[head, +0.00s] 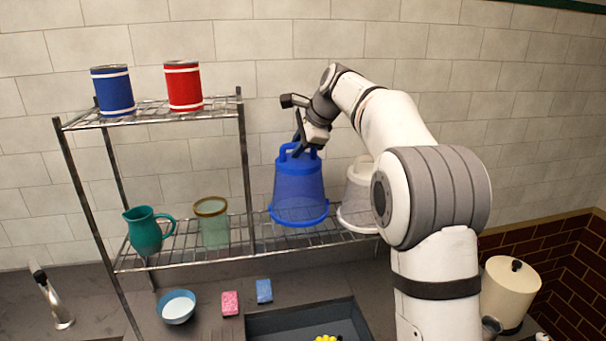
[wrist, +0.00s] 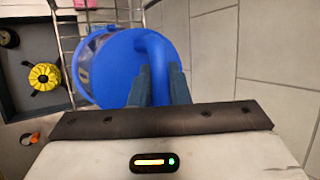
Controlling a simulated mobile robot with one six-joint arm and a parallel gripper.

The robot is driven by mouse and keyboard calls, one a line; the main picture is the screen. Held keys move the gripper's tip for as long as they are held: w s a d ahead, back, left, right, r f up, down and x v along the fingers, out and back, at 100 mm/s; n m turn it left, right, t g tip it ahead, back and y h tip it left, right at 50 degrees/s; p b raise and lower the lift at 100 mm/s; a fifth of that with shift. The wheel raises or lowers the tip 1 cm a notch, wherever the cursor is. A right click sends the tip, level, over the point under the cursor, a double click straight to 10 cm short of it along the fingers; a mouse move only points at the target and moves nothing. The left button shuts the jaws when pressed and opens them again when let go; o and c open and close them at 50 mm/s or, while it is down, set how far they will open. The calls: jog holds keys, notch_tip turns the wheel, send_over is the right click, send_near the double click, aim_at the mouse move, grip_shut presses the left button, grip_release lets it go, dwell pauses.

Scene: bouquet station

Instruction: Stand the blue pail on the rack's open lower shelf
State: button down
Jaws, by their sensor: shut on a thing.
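The blue pail (head: 298,190) is upright in the head view, narrower at the top, with a wide rim at its base and a handle on top. My gripper (head: 306,146) is shut on that handle from above. The wrist view shows the pail's round blue top (wrist: 115,68) and my fingers (wrist: 160,85) at the handle. The rack's open lower shelf (head: 275,243) is a wire grid, and the pail appears over its right part. I cannot tell whether its base touches the wires.
A whitish pail (head: 358,197) stands close right of the blue pail, partly behind my arm. A green glass jar (head: 212,222) and teal pitcher (head: 146,231) stand left on the shelf. Blue (head: 112,90) and red (head: 183,86) cans stand on the upper shelf. A dark sink (head: 300,318) lies below.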

aim_at(298, 162)
jog(key=shift+a+f+p, duration=0.15)
jog(key=shift+f+p, duration=0.15)
jog(key=shift+f, duration=2.15)
jog(key=shift+s+f, duration=0.1)
jog(key=c, duration=1.4)
grip_release()
